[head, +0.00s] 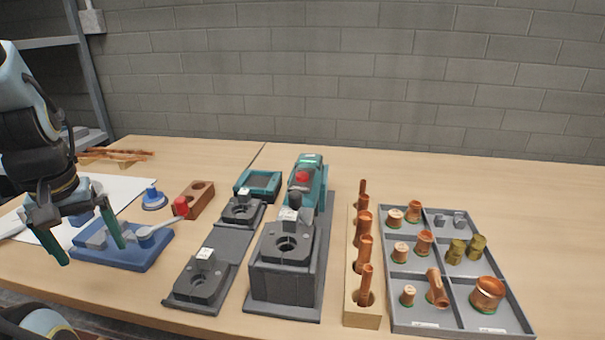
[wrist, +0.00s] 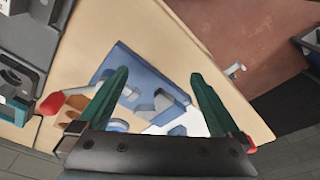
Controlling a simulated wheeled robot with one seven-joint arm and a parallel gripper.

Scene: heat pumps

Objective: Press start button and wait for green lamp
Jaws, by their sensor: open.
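The teal-topped machine (head: 321,178) stands at the back centre of the table, behind a dark grey block with a round hole. A red button (head: 303,177) shows on its front. A small bright green strip (head: 309,161) shows near its top; I cannot tell for sure that it is a lit lamp. My gripper (head: 84,238) is at the far left, well apart from the machine, over a blue clamp fixture (head: 118,258). Its green fingers are spread with nothing between them. In the wrist view my gripper (wrist: 157,76) is open above the blue fixture (wrist: 124,58).
The fixture has a red-knobbed lever (head: 180,207). A wooden holed block (head: 201,203), grey fixtures (head: 198,282), a wooden rack (head: 362,312) of copper tubes and a grey compartment tray (head: 462,317) with fittings fill the table. Bare table lies at the back right.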

